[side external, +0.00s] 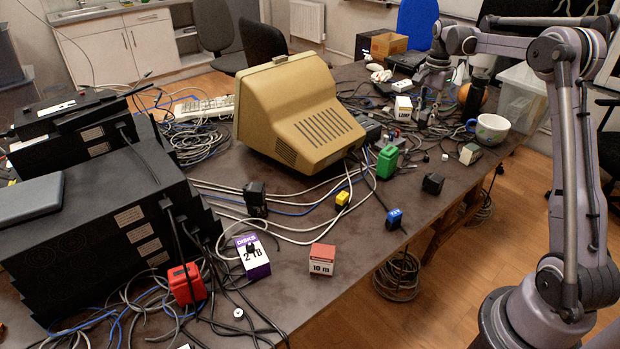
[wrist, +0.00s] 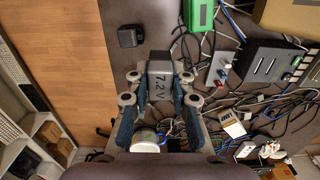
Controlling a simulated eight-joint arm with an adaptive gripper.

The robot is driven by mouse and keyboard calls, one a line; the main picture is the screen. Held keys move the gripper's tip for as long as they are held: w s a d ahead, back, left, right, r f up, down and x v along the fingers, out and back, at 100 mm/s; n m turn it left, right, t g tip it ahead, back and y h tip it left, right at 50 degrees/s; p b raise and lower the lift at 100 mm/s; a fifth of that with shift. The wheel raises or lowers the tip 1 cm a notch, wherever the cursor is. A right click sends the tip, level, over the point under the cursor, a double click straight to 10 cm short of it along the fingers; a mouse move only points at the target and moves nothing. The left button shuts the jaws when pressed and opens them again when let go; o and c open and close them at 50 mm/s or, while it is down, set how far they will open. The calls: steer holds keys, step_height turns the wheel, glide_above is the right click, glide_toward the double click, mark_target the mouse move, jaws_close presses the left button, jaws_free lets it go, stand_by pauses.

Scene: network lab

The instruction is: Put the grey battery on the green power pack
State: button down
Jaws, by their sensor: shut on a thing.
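The grey battery (wrist: 159,82), marked 7.2 V, is between the fingers of my gripper (wrist: 160,72) in the wrist view. My gripper is shut on it. In the side external view my gripper (side external: 428,103) points down above the cluttered far right part of the table; the battery is hard to make out there. The green power pack (side external: 386,162) stands on the table to the right of the beige monitor. It also shows at the top of the wrist view (wrist: 201,14), apart from the battery.
A black cube (side external: 433,183) and a small pale box (side external: 470,153) stand near the power pack. A mug (side external: 491,130) is by the right edge. The beige monitor (side external: 300,115) stands left of the power pack. Cables and a LAMP box (side external: 402,108) lie around my gripper.

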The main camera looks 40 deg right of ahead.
steer(key=w+a+f, duration=0.1)
steer(key=w, duration=0.1)
steer(key=w+a+f, duration=0.1)
steer(key=w+f, duration=0.1)
steer(key=w+a+f, duration=0.2)
steer(key=w, duration=0.1)
steer(key=shift+w+a, duration=0.1)
steer(key=shift+a+f, duration=0.1)
steer(key=shift+f, duration=2)
steer(key=shift+f, duration=0.15)
steer(key=c, duration=1.2)
jaws_free()
steer(key=shift+o, duration=0.2)
